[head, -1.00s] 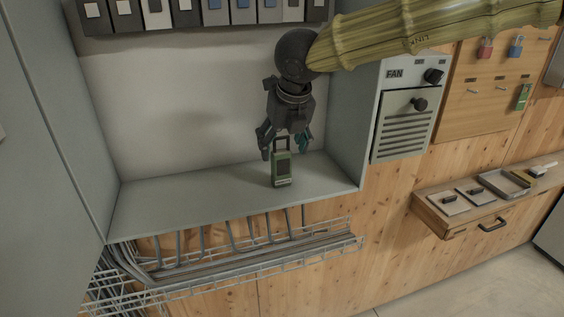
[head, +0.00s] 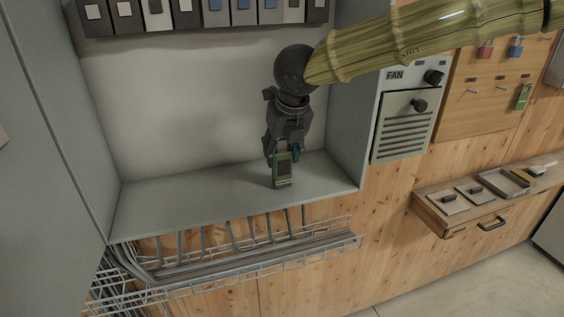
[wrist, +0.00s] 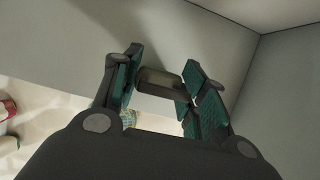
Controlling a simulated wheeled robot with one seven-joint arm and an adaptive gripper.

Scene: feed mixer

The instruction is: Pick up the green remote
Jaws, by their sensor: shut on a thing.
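The green remote (head: 282,173) stands upright on the grey shelf (head: 200,196) of the open cabinet, near its front right. It is green with a dark face and has a dark loop handle at its top. My gripper (head: 283,154) comes down from above and is shut on the remote's upper part, which hides most of the handle. In the wrist view, the remote (wrist: 160,80) lies between the teal pads of my gripper (wrist: 158,82). The remote's base appears to be still on the shelf.
The cabinet's right wall (head: 349,120) is close to the right of my gripper. A wire tray with cables (head: 250,258) runs below the shelf. A fan panel (head: 408,110) and a wooden ledge (head: 480,195) with small items are at right.

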